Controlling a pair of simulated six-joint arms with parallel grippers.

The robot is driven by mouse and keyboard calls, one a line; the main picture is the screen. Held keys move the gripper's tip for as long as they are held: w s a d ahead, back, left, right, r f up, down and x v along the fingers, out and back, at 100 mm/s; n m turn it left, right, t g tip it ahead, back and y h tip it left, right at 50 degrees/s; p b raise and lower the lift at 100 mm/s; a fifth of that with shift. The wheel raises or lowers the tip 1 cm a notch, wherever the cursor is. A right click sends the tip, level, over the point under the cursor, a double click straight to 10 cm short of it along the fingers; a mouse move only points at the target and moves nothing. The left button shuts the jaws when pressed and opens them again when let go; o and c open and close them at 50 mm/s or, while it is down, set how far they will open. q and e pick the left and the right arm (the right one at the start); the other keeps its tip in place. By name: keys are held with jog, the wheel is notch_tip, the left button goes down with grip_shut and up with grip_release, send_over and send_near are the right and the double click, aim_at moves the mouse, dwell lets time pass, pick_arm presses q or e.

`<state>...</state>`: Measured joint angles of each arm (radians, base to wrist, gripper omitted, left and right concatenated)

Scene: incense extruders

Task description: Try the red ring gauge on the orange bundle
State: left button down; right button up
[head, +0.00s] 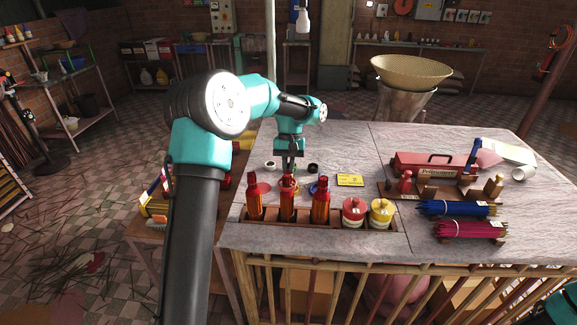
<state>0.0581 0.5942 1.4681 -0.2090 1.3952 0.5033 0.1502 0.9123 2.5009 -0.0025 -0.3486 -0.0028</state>
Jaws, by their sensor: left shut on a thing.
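My left gripper (289,165) points down over the far side of the rack of red-topped amber bottles, behind the middle bottle (287,203). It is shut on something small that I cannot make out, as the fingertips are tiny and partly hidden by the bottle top. A flat red round thing (263,187) lies on the table behind the left bottle; I cannot tell if it is the red ring gauge. I cannot pick out an orange bundle with certainty. Blue (457,208) and magenta (470,230) stick bundles lie at the right. My right gripper is not in view.
A white ring (269,166) and a black ring (313,168) flank the gripper. The table's (390,150) back middle is clear.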

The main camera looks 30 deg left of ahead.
pick_arm(q)
jog(key=shift+f, duration=4.6)
jog(key=shift+r, duration=0.15)
dwell(0.6)
notch_tip(320, 180, up, 16)
send_over(288, 165)
jog(key=shift+r, duration=0.2)
dwell(2.7)
